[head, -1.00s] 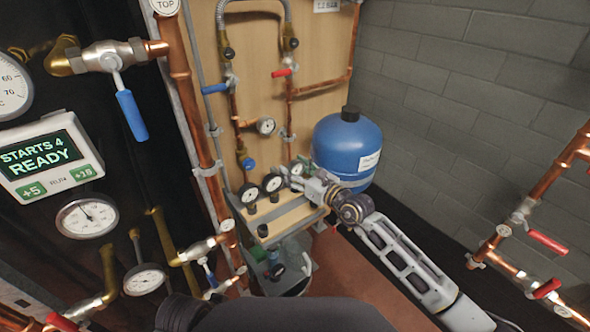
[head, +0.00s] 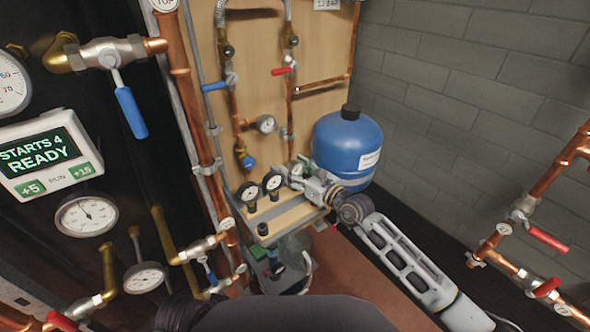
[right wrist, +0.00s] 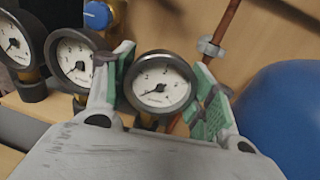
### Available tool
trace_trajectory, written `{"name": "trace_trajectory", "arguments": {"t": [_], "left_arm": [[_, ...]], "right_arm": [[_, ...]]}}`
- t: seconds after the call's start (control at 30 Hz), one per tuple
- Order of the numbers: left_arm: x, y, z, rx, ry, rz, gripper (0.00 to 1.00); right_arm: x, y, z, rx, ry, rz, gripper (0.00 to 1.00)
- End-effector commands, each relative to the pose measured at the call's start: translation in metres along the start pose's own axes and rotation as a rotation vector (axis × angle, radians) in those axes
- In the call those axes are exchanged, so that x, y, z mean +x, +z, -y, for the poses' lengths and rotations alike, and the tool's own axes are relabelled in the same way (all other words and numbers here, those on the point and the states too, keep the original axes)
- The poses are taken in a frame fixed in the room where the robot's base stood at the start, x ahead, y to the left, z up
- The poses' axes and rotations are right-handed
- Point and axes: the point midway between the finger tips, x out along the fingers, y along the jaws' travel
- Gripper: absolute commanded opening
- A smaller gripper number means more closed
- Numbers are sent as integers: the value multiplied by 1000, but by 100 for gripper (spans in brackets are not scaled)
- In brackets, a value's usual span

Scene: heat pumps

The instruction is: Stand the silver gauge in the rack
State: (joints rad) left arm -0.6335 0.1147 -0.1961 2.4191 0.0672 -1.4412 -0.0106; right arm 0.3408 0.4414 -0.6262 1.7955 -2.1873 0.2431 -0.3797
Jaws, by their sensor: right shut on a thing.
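The silver gauge (right wrist: 160,82) has a white round dial and a grey rim. It stands about upright between the green-padded fingers of my right gripper (right wrist: 163,88), which is shut on it. In the head view the silver gauge (head: 296,171) is at the back right end of the wooden rack (head: 291,215), in line with two black-rimmed gauges (head: 250,192) (head: 273,182) that stand there. Its lower end is hidden by the gripper, so I cannot tell whether it is seated. My left gripper is not in view.
A blue tank (head: 347,145) stands close behind my right gripper. Copper pipes and a small gauge (head: 266,124) are on the wooden board behind the rack. A clear bucket (head: 290,270) is below the rack. A grey block wall (head: 460,100) is on the right.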

Motion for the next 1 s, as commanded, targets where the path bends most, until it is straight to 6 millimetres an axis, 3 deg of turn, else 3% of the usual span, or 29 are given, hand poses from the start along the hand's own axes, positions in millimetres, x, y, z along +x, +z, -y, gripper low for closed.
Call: {"name": "trace_trajectory", "arguments": {"t": [0.6, 0.63, 0.8, 1.0], "left_arm": [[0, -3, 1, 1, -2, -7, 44], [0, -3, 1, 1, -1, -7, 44], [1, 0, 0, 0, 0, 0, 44], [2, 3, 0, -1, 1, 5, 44]], "right_arm": [[0, -3, 0, 0, 0, 1, 22], [0, -3, 0, 0, 0, 1, 58], [0, -3, 0, 0, 0, 1, 80], [0, -4, -1, 0, 2, 0, 81]]}}
